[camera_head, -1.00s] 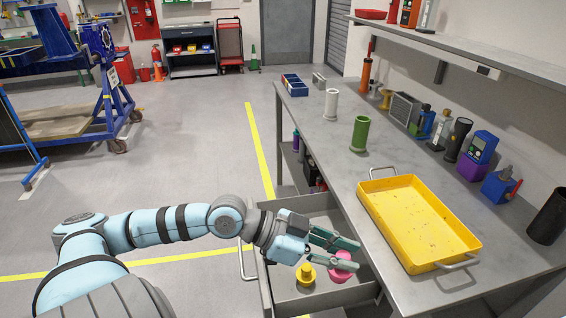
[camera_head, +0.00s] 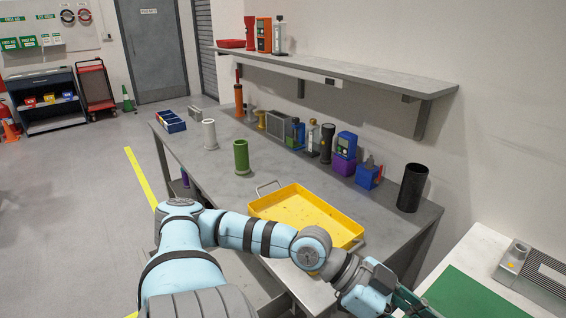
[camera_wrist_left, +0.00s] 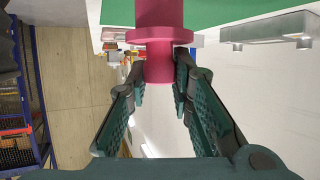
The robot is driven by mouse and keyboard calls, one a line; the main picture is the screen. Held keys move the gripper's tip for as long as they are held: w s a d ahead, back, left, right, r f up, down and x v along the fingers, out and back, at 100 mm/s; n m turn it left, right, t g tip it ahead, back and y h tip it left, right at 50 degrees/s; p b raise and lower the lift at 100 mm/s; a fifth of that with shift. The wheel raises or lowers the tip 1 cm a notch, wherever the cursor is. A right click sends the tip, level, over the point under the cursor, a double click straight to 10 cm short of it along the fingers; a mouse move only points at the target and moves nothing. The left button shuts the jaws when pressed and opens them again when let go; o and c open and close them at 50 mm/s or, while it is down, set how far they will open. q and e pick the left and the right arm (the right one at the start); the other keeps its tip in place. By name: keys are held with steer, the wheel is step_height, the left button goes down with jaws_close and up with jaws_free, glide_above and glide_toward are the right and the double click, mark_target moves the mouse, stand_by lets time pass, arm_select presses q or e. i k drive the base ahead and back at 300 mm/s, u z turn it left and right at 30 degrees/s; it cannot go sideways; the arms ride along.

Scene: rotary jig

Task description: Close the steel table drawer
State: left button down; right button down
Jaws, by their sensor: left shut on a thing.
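My left gripper (camera_head: 408,304) is at the lower right of the head view, off the right end of the steel table (camera_head: 285,165). In the left wrist view, its fingers (camera_wrist_left: 160,80) are shut on a pink flanged cylinder (camera_wrist_left: 160,38), gripping the narrow part below the flange. The pink cylinder cannot be made out in the head view. The drawer is mostly hidden behind my left arm and the table edge, so how far open it is cannot be told now. My right gripper is not in view.
A yellow tray (camera_head: 300,205) sits on the table, with green (camera_head: 241,157) and white (camera_head: 209,134) cylinders behind it. A black cylinder (camera_head: 412,188) stands near the right end. A white bench with a green mat (camera_head: 462,296) is at lower right, beside a grey device (camera_head: 535,268).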

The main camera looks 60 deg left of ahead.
mark_target(243, 271)
steer(key=z, duration=0.1)
steer(key=k, duration=1.7)
steer(key=u, duration=2.2)
